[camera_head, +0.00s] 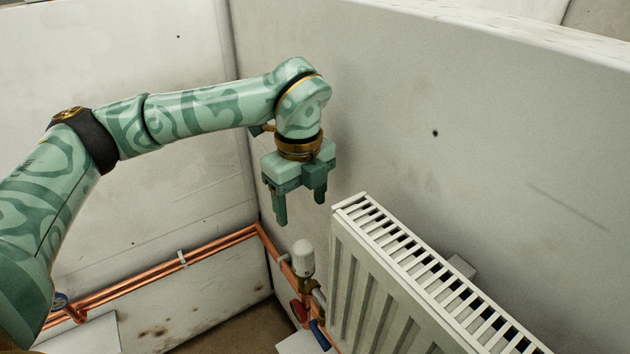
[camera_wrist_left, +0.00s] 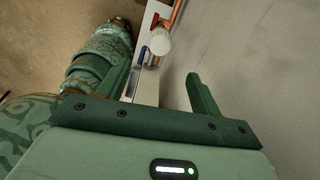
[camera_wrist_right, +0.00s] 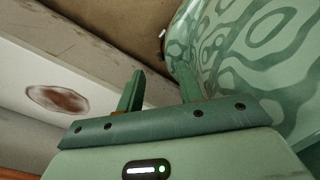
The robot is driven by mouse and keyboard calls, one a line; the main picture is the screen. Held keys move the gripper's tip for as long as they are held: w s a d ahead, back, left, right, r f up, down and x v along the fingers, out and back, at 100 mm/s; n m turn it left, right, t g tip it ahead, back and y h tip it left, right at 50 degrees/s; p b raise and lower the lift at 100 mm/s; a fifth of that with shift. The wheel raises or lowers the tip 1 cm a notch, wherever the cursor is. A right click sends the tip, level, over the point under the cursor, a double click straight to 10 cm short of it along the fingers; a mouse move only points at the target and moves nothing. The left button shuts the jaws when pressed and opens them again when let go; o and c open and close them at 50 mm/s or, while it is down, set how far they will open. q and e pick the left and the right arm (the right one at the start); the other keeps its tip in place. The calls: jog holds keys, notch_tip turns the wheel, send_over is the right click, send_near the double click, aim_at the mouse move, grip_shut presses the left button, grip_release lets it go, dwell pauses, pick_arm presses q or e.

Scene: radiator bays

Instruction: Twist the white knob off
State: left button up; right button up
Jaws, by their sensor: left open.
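The white knob (camera_head: 303,258) sits upright on a brass valve at the left end of the radiator. My left gripper (camera_head: 300,210) is above the knob, pointing down, open and empty, apart from it. In the left wrist view the knob (camera_wrist_left: 160,42) shows beyond the two spread fingers (camera_wrist_left: 163,85). My right gripper is outside the head view. In the right wrist view its two fingers (camera_wrist_right: 160,90) stand apart with nothing seen between them.
The white radiator (camera_head: 400,270) stands right of the knob along the wall. Copper pipes (camera_head: 160,275) run along the left wall to the corner. A red handle (camera_head: 299,310) and a blue handle (camera_head: 319,335) lie below the knob. Space above the radiator is clear.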

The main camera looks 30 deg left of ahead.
pick_arm(q)
jog(key=b, duration=0.1)
send_near(303, 260)
jog(key=shift+w+a+f, duration=0.45)
jog(key=shift+w+f, duration=0.25)
jog(key=shift+w, duration=0.1)
notch_tip(303, 260, down, 11)
jog(key=b, duration=0.3)
jog(key=shift+w, duration=0.1)
pick_arm(e)
jog(key=shift+g, duration=0.3)
jog(key=s+f, duration=0.1)
jog(key=f, duration=0.1)
jog(key=s+f, duration=0.1)
jog(key=f, duration=0.1)
jog(key=shift+s, duration=0.15)
pick_arm(q)
jog(key=c, duration=1.1)
pick_arm(e)
jog(key=shift+d, duration=0.1)
jog(key=shift+r, duration=0.2)
pick_arm(q)
jog(key=shift+f, duration=0.2)
